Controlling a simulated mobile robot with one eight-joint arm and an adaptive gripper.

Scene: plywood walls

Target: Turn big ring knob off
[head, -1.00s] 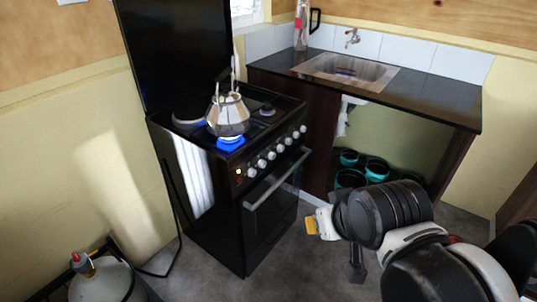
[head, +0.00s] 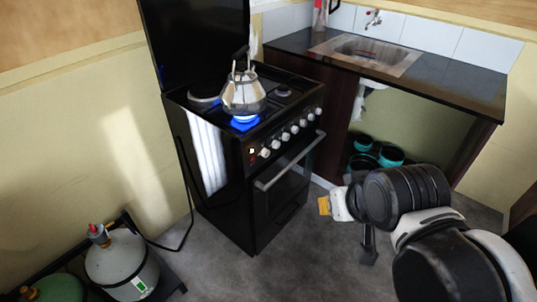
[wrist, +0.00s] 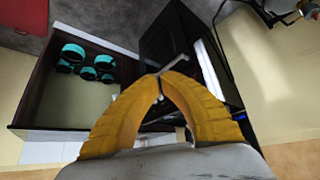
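A black stove (head: 222,190) stands left of centre in the head view, with a row of several pale knobs (head: 286,137) along its front edge. I cannot tell which one is the big ring knob. A metal kettle (head: 243,95) sits on a front burner with a blue flame (head: 244,122) under it. My gripper (head: 324,206) is low, to the right of the stove front and apart from it. In the wrist view its yellow fingers (wrist: 159,82) meet at the tips with nothing seen between them. The stove (wrist: 165,35) shows beyond them, upside down, its knobs not clear.
A counter with a sink (head: 368,54) is right of the stove; teal-rimmed pots (head: 390,155) stand in the open space below. A gas cylinder (head: 122,262) and hose are at the lower left. Grey floor in front of the stove is free. The oven handle (head: 290,160) sticks out.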

